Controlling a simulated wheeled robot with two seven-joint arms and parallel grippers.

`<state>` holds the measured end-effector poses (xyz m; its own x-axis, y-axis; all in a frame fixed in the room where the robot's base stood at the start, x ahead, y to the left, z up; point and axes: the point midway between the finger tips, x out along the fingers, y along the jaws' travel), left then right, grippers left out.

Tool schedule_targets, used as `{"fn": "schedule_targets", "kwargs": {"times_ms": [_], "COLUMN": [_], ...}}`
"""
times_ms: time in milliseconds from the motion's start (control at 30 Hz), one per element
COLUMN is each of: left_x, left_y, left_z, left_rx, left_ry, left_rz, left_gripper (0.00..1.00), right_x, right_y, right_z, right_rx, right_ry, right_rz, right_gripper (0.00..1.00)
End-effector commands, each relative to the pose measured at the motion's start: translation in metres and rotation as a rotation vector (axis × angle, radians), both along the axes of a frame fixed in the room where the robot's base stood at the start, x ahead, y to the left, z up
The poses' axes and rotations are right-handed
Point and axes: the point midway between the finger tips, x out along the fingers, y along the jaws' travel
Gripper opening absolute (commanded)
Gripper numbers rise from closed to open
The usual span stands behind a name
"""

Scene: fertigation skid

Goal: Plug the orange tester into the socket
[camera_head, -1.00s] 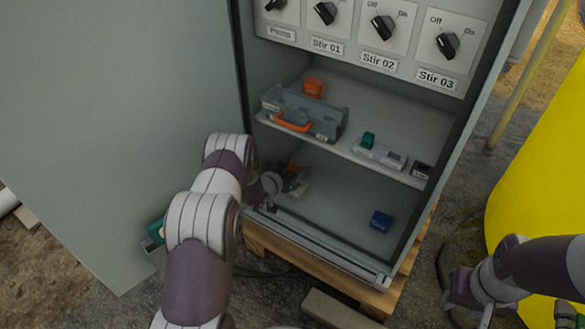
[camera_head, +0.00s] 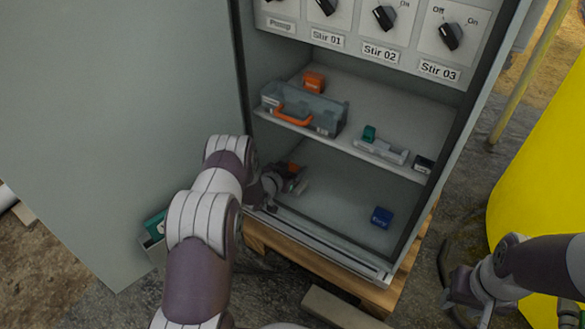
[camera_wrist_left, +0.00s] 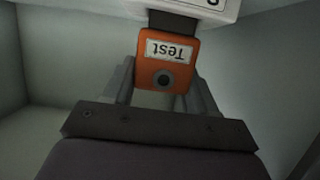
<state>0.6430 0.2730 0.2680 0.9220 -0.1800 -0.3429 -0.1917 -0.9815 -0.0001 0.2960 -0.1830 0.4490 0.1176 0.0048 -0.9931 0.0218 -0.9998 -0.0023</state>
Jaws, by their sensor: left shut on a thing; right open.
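The orange tester (camera_wrist_left: 168,62), with a white "Test" label and a dark round spot, is between the fingers of my left gripper (camera_wrist_left: 162,88) in the left wrist view. Beyond it is a dark part (camera_wrist_left: 172,24) and then the edge of a white unit (camera_wrist_left: 205,8). The tester looks close to the dark part; I cannot tell whether it is plugged in. In the head view my left gripper (camera_head: 285,184) is inside the cabinet's lower compartment, small and partly hidden. My right gripper (camera_head: 464,304) is open and empty at the lower right.
The upper shelf (camera_head: 375,122) holds a grey toolbox (camera_head: 330,115) with an orange handle, an orange block (camera_head: 314,82) and small devices. A blue box (camera_head: 382,217) lies on the cabinet floor. Knobs are above. The open door stands left and a yellow tank right.

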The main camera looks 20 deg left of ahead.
Motion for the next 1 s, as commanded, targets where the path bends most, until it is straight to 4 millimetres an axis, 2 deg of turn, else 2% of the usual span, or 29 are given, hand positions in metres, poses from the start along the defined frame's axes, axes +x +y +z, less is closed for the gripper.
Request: {"fn": "schedule_targets", "kwargs": {"times_ms": [433, 467, 533, 833, 1000], "left_x": [0.000, 0.000, 0.000, -0.002, -0.029], "left_y": [0.000, 0.000, 0.000, 0.000, 0.006], "left_z": [-0.006, -0.006, -0.006, -0.004, 0.013], "left_rx": [0.000, 0.000, 0.000, 0.000, -0.002], "left_ry": [-0.001, -0.001, -0.001, 0.001, 0.003], "left_rz": [0.000, 0.000, 0.000, 0.000, 0.003], "left_gripper": [0.24, 0.64, 0.86, 0.87, 0.87], "right_x": [0.000, 0.000, 0.000, 0.000, 0.000], "right_y": [0.000, 0.000, 0.000, 0.000, 0.000], "right_z": [-0.004, -0.004, -0.004, -0.001, 0.025], "right_rx": [0.000, 0.000, 0.000, 0.000, 0.000], "right_ry": [0.000, 0.000, 0.000, 0.000, 0.000], "right_rz": [0.000, 0.000, 0.000, 0.000, 0.000], "right_gripper": [0.43, 0.43, 0.43, 0.43, 0.43]}}
